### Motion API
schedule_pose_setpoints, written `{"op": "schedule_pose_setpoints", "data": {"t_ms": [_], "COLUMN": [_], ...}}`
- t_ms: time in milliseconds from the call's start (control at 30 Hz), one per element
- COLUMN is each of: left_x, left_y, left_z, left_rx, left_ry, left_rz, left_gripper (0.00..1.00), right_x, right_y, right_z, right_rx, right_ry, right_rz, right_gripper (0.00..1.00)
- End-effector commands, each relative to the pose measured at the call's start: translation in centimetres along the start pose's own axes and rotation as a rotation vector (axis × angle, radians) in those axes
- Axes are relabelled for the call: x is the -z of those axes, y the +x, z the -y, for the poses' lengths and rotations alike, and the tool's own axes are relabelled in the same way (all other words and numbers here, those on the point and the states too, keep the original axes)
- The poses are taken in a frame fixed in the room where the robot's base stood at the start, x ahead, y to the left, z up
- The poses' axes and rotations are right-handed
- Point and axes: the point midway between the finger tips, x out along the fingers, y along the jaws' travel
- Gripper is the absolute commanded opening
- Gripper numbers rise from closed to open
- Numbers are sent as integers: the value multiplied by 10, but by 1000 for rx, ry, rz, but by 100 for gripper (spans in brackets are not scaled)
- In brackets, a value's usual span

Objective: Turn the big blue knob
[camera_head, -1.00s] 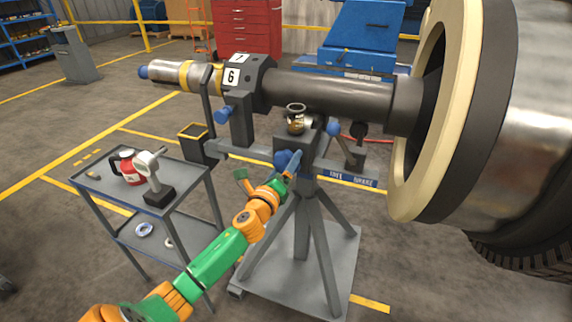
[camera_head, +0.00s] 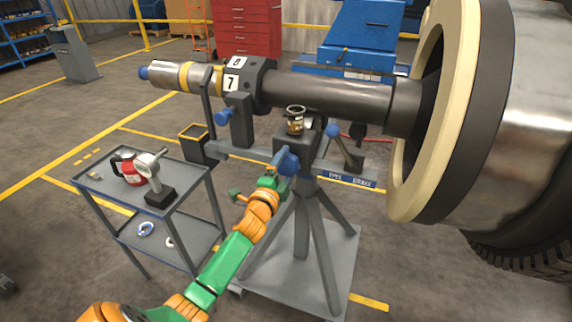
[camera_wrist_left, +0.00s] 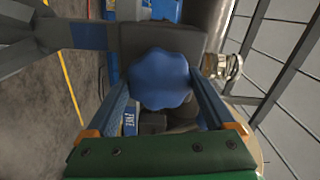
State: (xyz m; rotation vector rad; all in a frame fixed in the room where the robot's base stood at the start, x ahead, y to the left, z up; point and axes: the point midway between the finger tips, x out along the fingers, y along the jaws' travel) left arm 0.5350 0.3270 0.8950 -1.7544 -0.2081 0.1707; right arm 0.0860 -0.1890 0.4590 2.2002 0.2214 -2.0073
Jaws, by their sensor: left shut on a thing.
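The big blue knob (camera_head: 291,163) is on the side of the dark grey stand head, under the shaft. It is lobed and fills the middle of the left wrist view (camera_wrist_left: 160,78). My left gripper (camera_head: 280,162) is at the knob, with its arm reaching in from the lower left. In the left wrist view, its two blue-grey fingers (camera_wrist_left: 160,90) lie on either side of the knob, shut on it. The knob's far side is hidden. My right gripper is not in view.
A dark shaft (camera_head: 325,92) with a numbered collar (camera_head: 240,75) runs above the stand. A small blue knob (camera_head: 222,117) is left of it. A blue-tipped lever (camera_head: 334,131) is to the right. A grey cart (camera_head: 185,202) holding a red can (camera_head: 128,170) stands at left.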

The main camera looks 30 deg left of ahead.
Motion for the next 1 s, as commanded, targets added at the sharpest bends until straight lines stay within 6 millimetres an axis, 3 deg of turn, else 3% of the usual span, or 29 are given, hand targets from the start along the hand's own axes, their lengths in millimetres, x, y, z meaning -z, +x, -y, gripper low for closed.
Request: {"op": "schedule_pose_setpoints", "data": {"t_ms": [500, 1000], "left_x": [0, 0], "left_y": [0, 0], "left_z": [-1, -2], "left_rx": [-3, -5], "left_ry": [-328, -397], "left_rz": [2, 3], "left_gripper": [33, 33], "right_x": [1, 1], "right_y": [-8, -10], "right_z": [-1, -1], "right_rx": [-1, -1], "right_ry": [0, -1], "right_rz": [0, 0], "right_gripper": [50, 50]}}
